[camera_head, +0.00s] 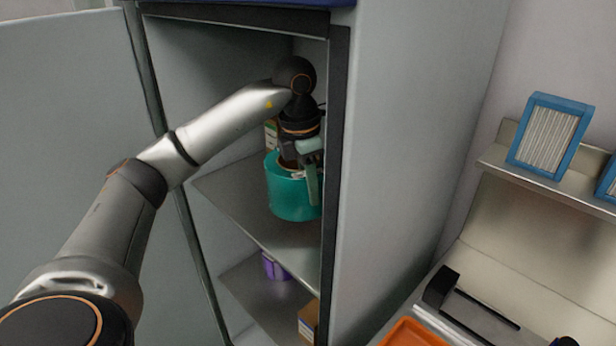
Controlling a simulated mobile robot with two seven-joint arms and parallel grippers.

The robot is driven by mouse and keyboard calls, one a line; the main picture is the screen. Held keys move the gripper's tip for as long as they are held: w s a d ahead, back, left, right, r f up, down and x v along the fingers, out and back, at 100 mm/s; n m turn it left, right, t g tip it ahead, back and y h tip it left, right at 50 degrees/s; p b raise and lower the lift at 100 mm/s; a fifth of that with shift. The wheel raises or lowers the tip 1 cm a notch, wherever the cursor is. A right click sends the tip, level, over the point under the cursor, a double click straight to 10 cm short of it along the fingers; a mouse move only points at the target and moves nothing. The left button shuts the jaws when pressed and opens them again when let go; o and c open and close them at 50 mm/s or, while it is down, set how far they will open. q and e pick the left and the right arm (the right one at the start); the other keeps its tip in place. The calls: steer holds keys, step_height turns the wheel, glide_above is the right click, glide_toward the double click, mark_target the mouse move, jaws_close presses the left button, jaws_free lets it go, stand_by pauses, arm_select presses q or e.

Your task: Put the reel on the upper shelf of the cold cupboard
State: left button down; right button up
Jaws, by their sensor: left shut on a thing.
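The cold cupboard (388,130) stands open in the middle of the view. My left arm reaches in through its doorway. My left gripper (303,170) is shut on the teal reel (291,203), at the reel's upper part. The reel is upright over the upper shelf (232,188), near the right side of the opening. Whether its base touches the shelf I cannot tell. The gripper covers part of the reel's top. My right gripper is not in view.
A small box (271,133) stands behind the reel. A purple item (274,266) and a cardboard box (309,321) sit on the lower shelf. The open door (65,130) is at left. At right are an orange tray (414,333) and a blue-framed filter (550,135).

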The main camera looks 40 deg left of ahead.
mark_target(313, 216)
arm_select(q)
steer(key=shift+f, duration=1.55)
steer(key=shift+d+f, duration=0.2)
steer(key=shift+f, duration=0.05)
steer(key=shift+f, duration=0.1)
steer(key=c, duration=1.1)
jaws_free()
steer(key=shift+f, duration=0.2)
steer(key=o, duration=0.4)
steer(key=shift+o, duration=0.2)
steer(key=shift+r, duration=0.15)
steer(key=r, duration=0.5)
steer(key=s+r, duration=0.1)
steer(key=r, duration=0.1)
steer(key=shift+a+r, duration=0.15)
steer(key=shift+r, duration=0.15)
